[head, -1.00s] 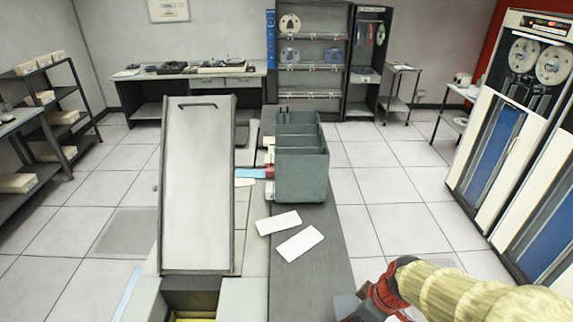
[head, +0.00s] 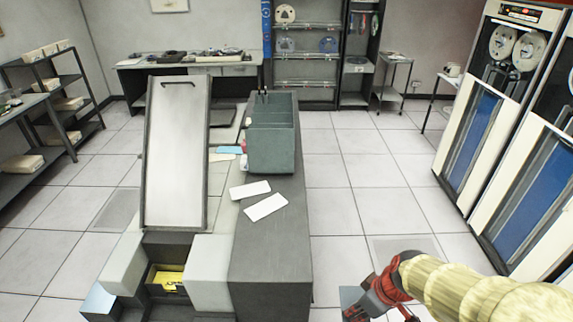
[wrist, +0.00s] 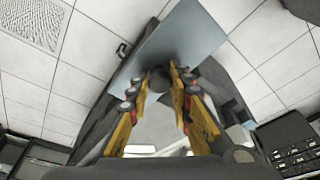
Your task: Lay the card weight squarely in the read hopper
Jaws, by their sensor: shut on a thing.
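The card weight is a flat blue-grey plate (wrist: 190,40) with a dark round knob (wrist: 160,80). In the wrist view my gripper (wrist: 162,72) is shut on this knob, with the plate beyond the fingertips. In the head view my gripper (head: 362,308) is at the bottom, right of the dark counter, and part of the plate (head: 350,296) shows beside it. The read hopper seems to be the open bay (head: 168,278) with yellow cards in it, below the sloped silver lid; my gripper is well to its right. The hopper floor is hidden.
The sloped silver lid (head: 176,150) rises behind the bay. Two white cards (head: 266,206) lie on the dark counter (head: 268,260), in front of a grey-green divided bin (head: 272,155). Tape cabinets (head: 540,170) stand at right.

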